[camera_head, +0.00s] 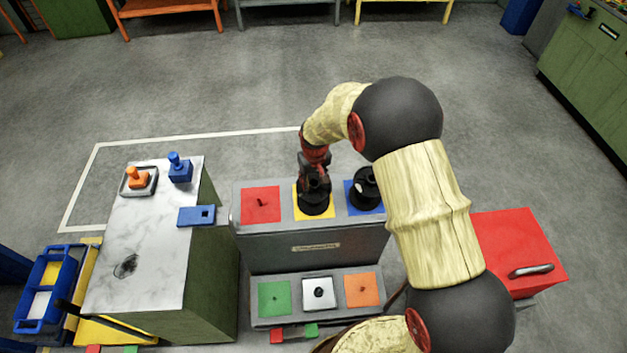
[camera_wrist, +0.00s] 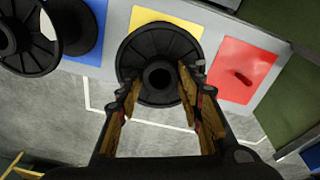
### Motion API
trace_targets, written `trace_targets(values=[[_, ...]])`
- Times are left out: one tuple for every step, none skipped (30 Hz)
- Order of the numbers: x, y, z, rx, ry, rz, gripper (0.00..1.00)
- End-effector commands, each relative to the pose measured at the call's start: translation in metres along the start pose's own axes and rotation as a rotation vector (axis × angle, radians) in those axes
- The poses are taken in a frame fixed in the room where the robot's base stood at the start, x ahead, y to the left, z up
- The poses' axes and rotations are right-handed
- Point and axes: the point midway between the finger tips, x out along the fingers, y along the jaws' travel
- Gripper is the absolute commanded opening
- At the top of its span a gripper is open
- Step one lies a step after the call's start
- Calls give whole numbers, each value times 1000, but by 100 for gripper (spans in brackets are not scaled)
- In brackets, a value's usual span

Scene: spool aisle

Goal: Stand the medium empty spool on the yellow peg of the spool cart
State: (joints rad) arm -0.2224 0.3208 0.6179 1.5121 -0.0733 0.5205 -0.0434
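A black spool (camera_head: 315,204) stands upright at the yellow pad (camera_head: 299,207) of the spool cart (camera_head: 288,240). The wrist view shows its ribbed round flange (camera_wrist: 158,42) and dark central bore over the yellow pad (camera_wrist: 190,28). The peg is hidden by the spool, so I cannot see how the bore meets it. My gripper (camera_wrist: 160,88) is directly above the spool. Its two fingers are apart, over the flange on either side of the hub. I see no clear contact. Another black spool (camera_head: 366,184) stands on the blue pad (camera_head: 350,198), partly behind my arm.
The red pad (camera_head: 262,204) has a bare peg. The lower shelf holds green (camera_head: 274,298), white (camera_head: 310,290) and orange (camera_head: 362,289) pads. A marble-topped cabinet (camera_head: 150,240) stands left, a red cabinet (camera_head: 515,250) right. Open floor (camera_head: 230,80) lies behind the cart.

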Motion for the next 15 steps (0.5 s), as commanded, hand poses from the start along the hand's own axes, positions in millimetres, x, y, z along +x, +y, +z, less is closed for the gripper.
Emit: trace_targets(values=[[0, 0, 0, 0, 0, 0, 41], [0, 0, 0, 0, 0, 0, 43], [0, 0, 0, 0, 0, 0, 45], [0, 0, 0, 0, 0, 0, 47], [0, 0, 0, 0, 0, 0, 49], [0, 0, 0, 0, 0, 0, 51], [0, 0, 0, 0, 0, 0, 53], [0, 0, 0, 0, 0, 0, 55], [0, 0, 0, 0, 0, 0, 55], [0, 0, 0, 0, 0, 0, 55], [0, 0, 0, 0, 0, 0, 55], [0, 0, 0, 0, 0, 0, 55], [0, 0, 0, 0, 0, 0, 55], [0, 0, 0, 0, 0, 0, 55], [0, 0, 1, 0, -1, 0, 55]])
